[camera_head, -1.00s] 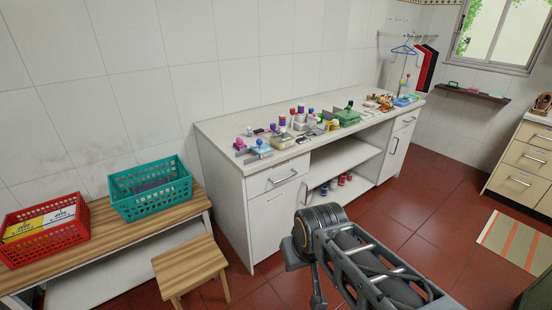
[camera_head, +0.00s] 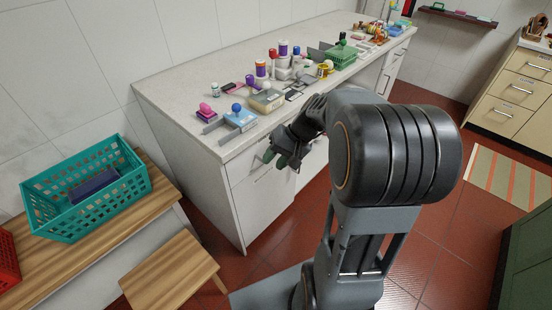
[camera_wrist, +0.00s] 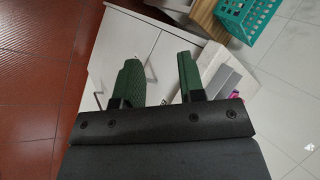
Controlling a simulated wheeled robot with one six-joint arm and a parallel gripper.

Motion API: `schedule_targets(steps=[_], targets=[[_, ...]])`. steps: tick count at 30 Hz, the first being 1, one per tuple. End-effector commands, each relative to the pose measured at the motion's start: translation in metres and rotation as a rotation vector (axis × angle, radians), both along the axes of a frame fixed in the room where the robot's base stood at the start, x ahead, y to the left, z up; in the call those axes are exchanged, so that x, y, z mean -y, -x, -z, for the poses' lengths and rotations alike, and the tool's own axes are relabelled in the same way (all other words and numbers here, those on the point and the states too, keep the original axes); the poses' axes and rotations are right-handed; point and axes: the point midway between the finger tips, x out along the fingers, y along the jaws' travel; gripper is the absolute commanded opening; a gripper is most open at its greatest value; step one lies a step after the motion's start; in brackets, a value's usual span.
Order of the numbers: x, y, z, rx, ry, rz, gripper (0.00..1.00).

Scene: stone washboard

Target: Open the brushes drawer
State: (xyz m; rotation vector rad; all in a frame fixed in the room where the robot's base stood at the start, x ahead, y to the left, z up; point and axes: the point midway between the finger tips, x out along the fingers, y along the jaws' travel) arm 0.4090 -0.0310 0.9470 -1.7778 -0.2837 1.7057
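The white drawer front (camera_head: 243,168) is at the top of the near end of the long counter, just under the worktop. It looks shut, and I cannot read a label on it. My gripper (camera_head: 281,158) is in front of this drawer, with its green finger pads pointing toward it. My arm and gripper hide much of the front. In the wrist view my gripper (camera_wrist: 158,68) is open, with a white front and a thin metal handle (camera_wrist: 151,73) showing between and beyond the fingers. The fingers appear apart from the handle, with nothing held.
A wooden stool (camera_head: 170,270) and a bench with a teal crate (camera_head: 85,215) stand at the left. Beige drawers (camera_head: 522,80) stand at the far right. Red floor is open between.

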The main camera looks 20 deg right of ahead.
Motion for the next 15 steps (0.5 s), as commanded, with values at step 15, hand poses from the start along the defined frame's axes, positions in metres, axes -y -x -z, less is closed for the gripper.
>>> schedule_targets(steps=[15], targets=[[0.165,-0.097,0.143,0.316,-0.634,0.43,0.36]])
